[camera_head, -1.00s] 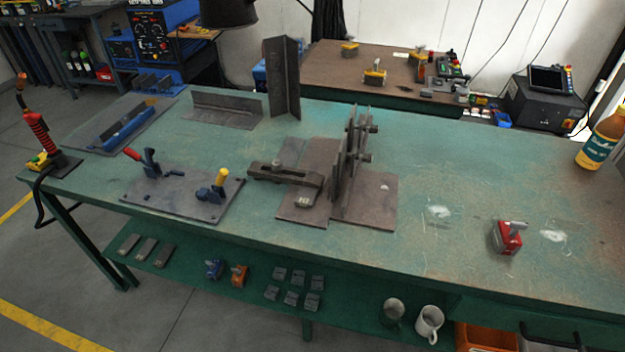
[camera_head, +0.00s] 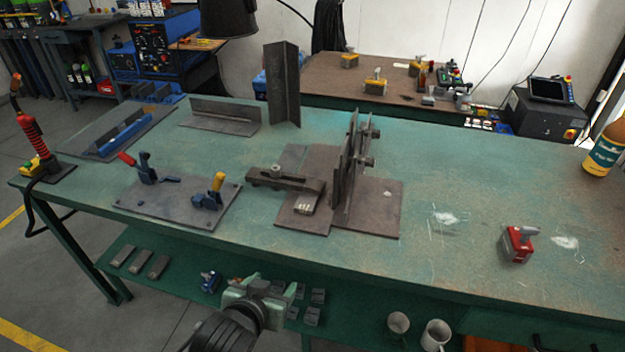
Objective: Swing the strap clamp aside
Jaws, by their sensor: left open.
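The strap clamp (camera_head: 285,180) is a dark metal bar with a round knob on top, left of the upright plates at the middle of the green table (camera_head: 440,190). Its right end lies over a flat brown plate (camera_head: 305,222). My left gripper (camera_head: 268,290) shows at the bottom, in front of the table's front edge and well short of the clamp. It is open, with nothing seen between its fingers. My right gripper is out of view.
Upright plates with bolts (camera_head: 352,170) stand just right of the clamp. A plate with red and yellow toggle clamps (camera_head: 180,200) lies to its left. A tall angle piece (camera_head: 283,85) stands behind. A red magnet block (camera_head: 517,244) sits at right, amid free table.

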